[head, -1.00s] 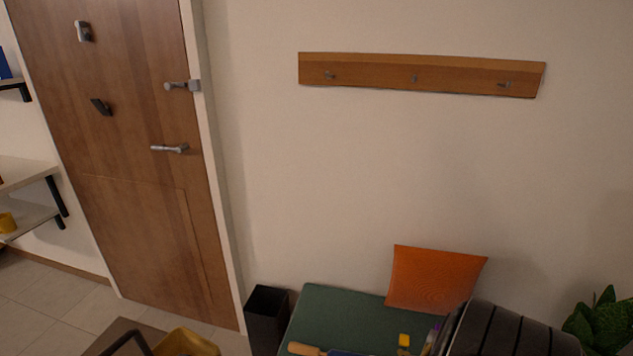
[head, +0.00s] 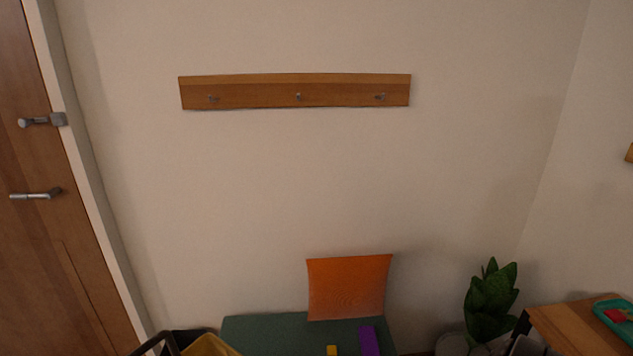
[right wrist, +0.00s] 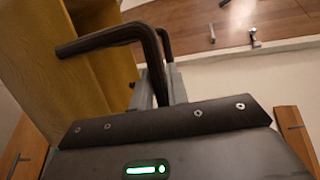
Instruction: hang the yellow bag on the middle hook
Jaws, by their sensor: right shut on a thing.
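The yellow bag (head: 207,346) with dark handles shows at the bottom edge of the head view, mostly cut off. In the right wrist view its yellow side (right wrist: 60,60) fills the upper left. My right gripper (right wrist: 162,88) is shut on the bag's dark handle (right wrist: 112,40) there. The wooden hook board (head: 250,90) is on the wall in the head view, above and to the right of the bag. Its middle hook (head: 298,97) is bare, with a bare hook on each side. My left gripper is not in view.
A green bench (head: 270,328) with an orange cushion (head: 348,287) and a purple item (head: 369,340) stands below the board. A plant (head: 491,293) and a wooden table (head: 575,328) are at the right. The door (head: 35,230) is at the left. The wall around the board is clear.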

